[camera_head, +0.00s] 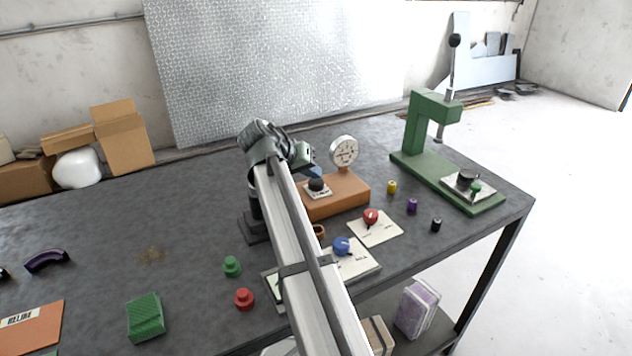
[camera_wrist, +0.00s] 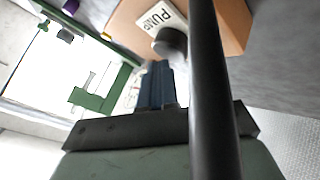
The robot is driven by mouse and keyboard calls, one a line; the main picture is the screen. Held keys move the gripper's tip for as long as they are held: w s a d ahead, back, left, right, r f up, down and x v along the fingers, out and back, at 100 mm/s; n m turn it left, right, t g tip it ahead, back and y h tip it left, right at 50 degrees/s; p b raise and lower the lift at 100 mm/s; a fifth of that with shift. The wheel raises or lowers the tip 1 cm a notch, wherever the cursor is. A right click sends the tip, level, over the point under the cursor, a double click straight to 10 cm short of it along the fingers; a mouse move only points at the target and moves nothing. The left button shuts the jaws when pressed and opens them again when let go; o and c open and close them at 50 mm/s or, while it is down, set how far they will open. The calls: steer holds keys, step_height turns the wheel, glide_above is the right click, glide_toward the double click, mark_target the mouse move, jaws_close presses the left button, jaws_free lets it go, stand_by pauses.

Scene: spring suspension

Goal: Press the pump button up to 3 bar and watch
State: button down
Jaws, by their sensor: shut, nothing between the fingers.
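The orange pump box (camera_head: 352,193) stands on the dark table. A round black pump button (camera_head: 317,184) sits on a pale plate on top of it. In the wrist view the black button (camera_wrist: 172,41) shows beside the "PUMP" label (camera_wrist: 160,17). A round white gauge (camera_head: 344,151) stands behind the box; its reading is too small to tell. My gripper (camera_head: 314,170) is just behind the button, partly hidden by my arm. In the wrist view its blue fingers (camera_wrist: 158,72) are shut and empty, their tips close to the button. I cannot tell whether they touch it.
A green press (camera_head: 415,135) stands at the right. Red (camera_head: 371,216) and blue (camera_head: 341,246) knobs on pale plates lie in front of the box. Small yellow (camera_head: 391,187), purple (camera_head: 412,206) and black (camera_head: 436,225) pieces stand to its right.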

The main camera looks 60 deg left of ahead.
mark_target(313, 182)
steer(key=shift+f, duration=0.8)
stand_by(1.1)
steer(key=shift+r, duration=1.25)
steer(key=shift+r, duration=2.5)
